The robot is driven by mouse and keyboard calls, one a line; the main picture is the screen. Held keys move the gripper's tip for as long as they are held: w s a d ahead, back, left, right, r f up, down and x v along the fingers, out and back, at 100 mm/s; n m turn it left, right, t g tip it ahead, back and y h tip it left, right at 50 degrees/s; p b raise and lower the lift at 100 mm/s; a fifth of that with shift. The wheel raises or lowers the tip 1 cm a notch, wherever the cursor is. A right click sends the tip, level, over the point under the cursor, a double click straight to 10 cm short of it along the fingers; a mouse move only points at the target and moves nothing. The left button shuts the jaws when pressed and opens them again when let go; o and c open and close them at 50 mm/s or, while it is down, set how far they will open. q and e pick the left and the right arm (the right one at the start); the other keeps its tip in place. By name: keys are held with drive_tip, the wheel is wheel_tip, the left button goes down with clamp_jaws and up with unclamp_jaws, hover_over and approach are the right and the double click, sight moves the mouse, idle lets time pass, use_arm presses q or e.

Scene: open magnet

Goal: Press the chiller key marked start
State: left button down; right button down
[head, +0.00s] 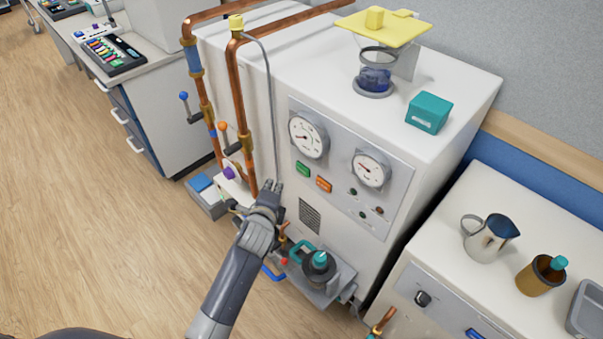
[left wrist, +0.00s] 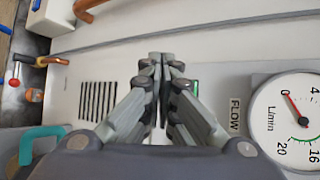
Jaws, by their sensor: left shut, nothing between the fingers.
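The chiller is a white cabinet (head: 355,115) with a grey front panel and two round dials. A green key (head: 303,169) sits below the left dial, with an orange key (head: 324,184) to its right. Their lettering is too small to read. My left gripper (head: 274,186) is shut and empty, to the left of and a little below the green key in the head view. In the left wrist view, the shut fingertips (left wrist: 160,62) point along the cabinet front, and part of the green key (left wrist: 195,88) shows just right of them. My right gripper is not in view.
Copper pipes (head: 243,120) with a grey hose run down left of the panel. A flow dial (left wrist: 290,118) shows close by in the left wrist view. A teal-handled item (head: 318,267) stands low on a shelf. A counter with a jug (head: 487,240) is at right.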

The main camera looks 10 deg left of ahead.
sight(303, 170)
use_arm(q)
drive_tip(key=w+d+b, duration=0.2)
drive_tip(key=w+d, duration=0.1)
drive_tip(key=w, duration=0.2)
drive_tip(key=shift+d, duration=0.2)
drive_tip(key=shift+w, duration=0.1)
idle(1.3)
drive_tip(key=shift+w+d, duration=0.2)
drive_tip(key=shift+w, duration=0.05)
